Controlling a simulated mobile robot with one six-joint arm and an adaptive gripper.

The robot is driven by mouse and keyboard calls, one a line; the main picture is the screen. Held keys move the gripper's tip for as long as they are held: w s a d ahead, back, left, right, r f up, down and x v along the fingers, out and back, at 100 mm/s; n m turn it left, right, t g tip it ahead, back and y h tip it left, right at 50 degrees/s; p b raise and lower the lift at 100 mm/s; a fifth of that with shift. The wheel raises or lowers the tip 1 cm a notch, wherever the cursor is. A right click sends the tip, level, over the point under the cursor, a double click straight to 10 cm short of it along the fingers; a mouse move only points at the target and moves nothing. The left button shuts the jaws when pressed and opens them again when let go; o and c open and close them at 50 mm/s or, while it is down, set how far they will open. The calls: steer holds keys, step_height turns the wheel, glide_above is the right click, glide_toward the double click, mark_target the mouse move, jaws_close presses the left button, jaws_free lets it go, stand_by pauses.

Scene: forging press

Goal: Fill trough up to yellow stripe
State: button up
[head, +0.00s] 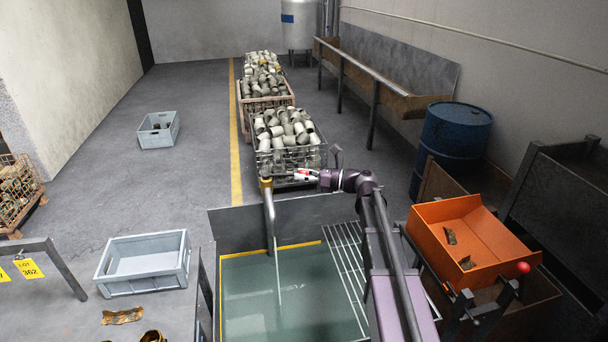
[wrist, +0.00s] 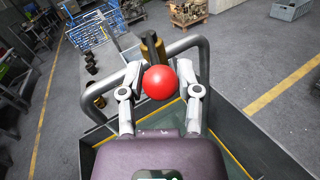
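The trough (head: 300,207) holds greenish water (head: 290,300). A yellow stripe (head: 270,248) runs along its inner far wall, and the water surface lies close below it. A grey spout pipe (head: 269,212) stands at the far wall, with a thin pale stream (head: 279,275) falling from it into the water. My gripper (head: 303,174) is beside the top of the pipe. In the wrist view, a red ball knob (wrist: 158,83) sits between the fingers of my gripper (wrist: 160,72). The fingers look spread, with narrow gaps beside the knob; contact is not clear.
A wire crate of metal parts (head: 287,135) stands just behind the trough. A metal grating (head: 345,265) lies along the trough's right side. An orange tray (head: 468,237) and a blue drum (head: 452,140) are at the right. A grey crate (head: 145,262) is at the left.

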steer(key=shift+o, duration=1.4)
steer(key=shift+a, duration=0.1)
steer(key=shift+d, duration=0.3)
steer(key=shift+a, duration=0.1)
steer(key=v, duration=1.2)
